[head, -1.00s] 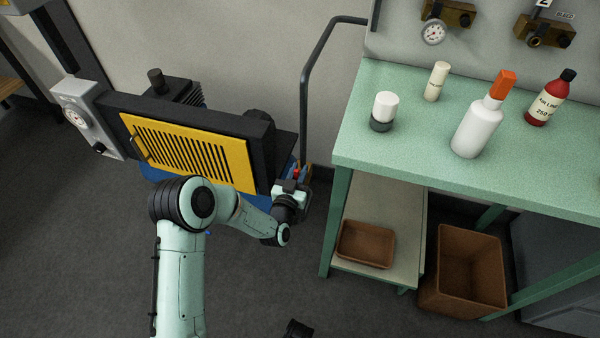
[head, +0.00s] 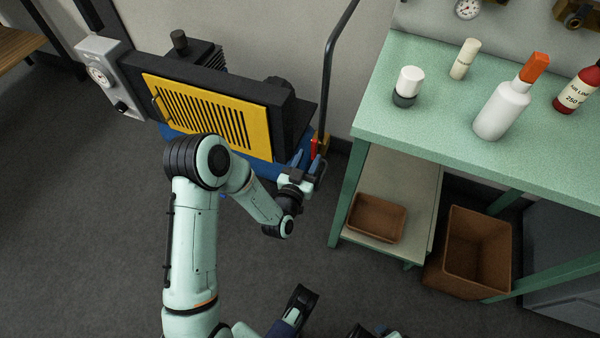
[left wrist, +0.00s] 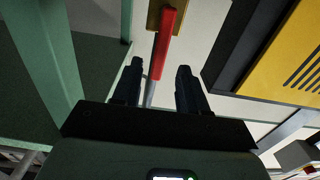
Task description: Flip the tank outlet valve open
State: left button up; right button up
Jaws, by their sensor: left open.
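The red valve lever (head: 314,147) sits on a brass valve body (head: 323,145) at the right end of the blue tank (head: 262,172). In the left wrist view the red lever (left wrist: 163,42) hangs down from the brass body (left wrist: 170,8). My left gripper (head: 306,162) is open just in front of the valve. In the left wrist view its two dark fingers (left wrist: 159,75) stand apart, with the lever's lower end between or just beyond their tips. I cannot tell whether they touch it. Dark parts at the head view's bottom edge may be my right gripper, cut off.
A yellow slatted guard (head: 210,112) and dark machinery stand left of the valve. A dark pipe (head: 329,80) rises behind it. A green bench (head: 430,120) with bottles stands close on the right; brown bins (head: 470,250) are below. Floor in front is clear.

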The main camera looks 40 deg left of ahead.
pick_arm(q)
jog(key=v, duration=0.6)
pick_arm(e)
jog(key=shift+s+a+r, duration=0.2)
jog(key=shift+s, duration=0.15)
pick_arm(q)
jog(key=shift+s, duration=0.1)
